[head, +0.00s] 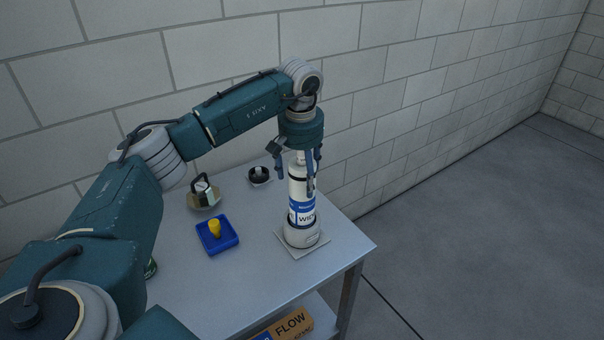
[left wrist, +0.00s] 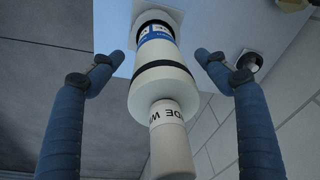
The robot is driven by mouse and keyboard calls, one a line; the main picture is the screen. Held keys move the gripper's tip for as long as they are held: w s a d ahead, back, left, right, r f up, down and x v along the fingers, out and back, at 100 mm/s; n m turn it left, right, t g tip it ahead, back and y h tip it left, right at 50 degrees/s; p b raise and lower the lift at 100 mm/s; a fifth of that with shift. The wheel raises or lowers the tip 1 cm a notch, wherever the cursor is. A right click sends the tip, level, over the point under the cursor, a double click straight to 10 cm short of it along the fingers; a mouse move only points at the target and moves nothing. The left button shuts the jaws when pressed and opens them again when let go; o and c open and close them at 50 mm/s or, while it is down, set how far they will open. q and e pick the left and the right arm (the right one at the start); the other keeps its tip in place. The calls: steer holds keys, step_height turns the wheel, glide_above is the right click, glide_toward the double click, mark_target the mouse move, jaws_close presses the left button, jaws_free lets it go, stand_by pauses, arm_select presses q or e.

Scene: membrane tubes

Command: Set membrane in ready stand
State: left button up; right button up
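A white membrane tube (head: 302,210) with a blue label and dark bands stands upright at the right end of the table, its foot in a pale round holder (head: 302,236) on a square plate. My left gripper (head: 297,180) points down over the tube's upper part. In the left wrist view the tube (left wrist: 162,85) runs between the two spread blue fingers (left wrist: 159,60), with a visible gap on each side. The left gripper is open and holds nothing. My right gripper is not in view.
A blue tray (head: 217,246) with a yellow piece (head: 214,227) lies left of the tube. A black ring-shaped part (head: 259,176) and a round stand with a metal piece (head: 203,196) sit toward the wall. A FLOW box (head: 285,325) is on the lower shelf.

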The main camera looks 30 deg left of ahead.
arm_select(q)
steer(key=shift+r, duration=0.4)
steer(key=r+b, duration=0.1)
steer(key=r, duration=0.2)
steer(key=r+b, duration=0.1)
steer(key=r, duration=0.3)
steer(key=s+r+b, duration=0.1)
steer(key=r, duration=0.2)
steer(key=shift+d+r, duration=0.2)
steer(key=shift+d, duration=0.1)
steer(key=shift+s+r, duration=0.15)
steer(key=shift+r, duration=0.35)
steer(key=shift+f, duration=0.1)
